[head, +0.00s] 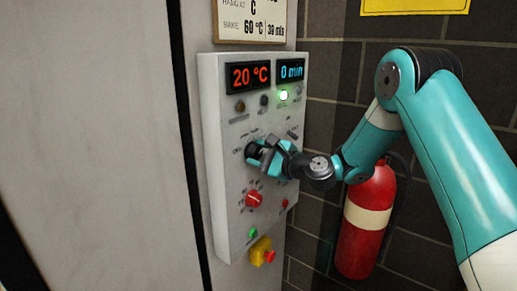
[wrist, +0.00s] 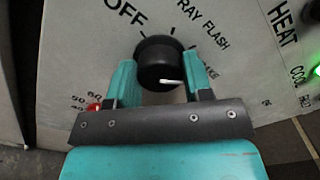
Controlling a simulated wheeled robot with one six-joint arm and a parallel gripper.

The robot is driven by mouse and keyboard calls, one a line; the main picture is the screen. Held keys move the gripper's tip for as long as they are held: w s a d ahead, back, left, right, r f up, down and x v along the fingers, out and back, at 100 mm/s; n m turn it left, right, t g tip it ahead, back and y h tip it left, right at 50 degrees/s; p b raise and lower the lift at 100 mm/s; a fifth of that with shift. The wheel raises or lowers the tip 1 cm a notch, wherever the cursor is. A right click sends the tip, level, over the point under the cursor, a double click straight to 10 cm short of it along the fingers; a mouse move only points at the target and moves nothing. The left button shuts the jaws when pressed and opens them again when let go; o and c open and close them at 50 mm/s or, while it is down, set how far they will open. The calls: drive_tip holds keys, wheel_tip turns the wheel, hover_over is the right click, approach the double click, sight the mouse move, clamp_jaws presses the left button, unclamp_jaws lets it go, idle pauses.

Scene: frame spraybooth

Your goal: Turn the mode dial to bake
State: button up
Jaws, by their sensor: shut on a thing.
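The mode dial (wrist: 163,55) is a round black knob with a white pointer line, on the front of a grey control panel (head: 228,190). My gripper (wrist: 160,82) is shut on the dial, with one teal finger on each side of it. In the head view my gripper (head: 262,153) reaches the panel from the right and covers most of the dial. In the wrist view the pointer points right and slightly down, toward the right finger. Labels OFF, SPRAY and FLASH, the first letters cut or hidden in places, lie around the dial. A label ending in "AKE" is partly behind the right finger; exact alignment is unclear.
Displays read 20 °C (head: 248,76) and 0 min (head: 290,71), with a green lamp (head: 284,95) lit below. A red knob (head: 254,199), a green button (head: 252,233) and a yellow-based red stop button (head: 262,252) sit lower. A fire extinguisher (head: 366,220) stands at right.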

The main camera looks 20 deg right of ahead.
drive_tip(key=shift+m+p, duration=0.3)
drive_tip(key=shift+m, duration=0.2)
drive_tip(key=shift+f, duration=0.1)
drive_tip(key=o, duration=0.9)
drive_tip(key=shift+s, duration=0.1)
drive_tip(key=shift+b+v, duration=4.95)
drive_tip(key=shift+v, duration=3.8)
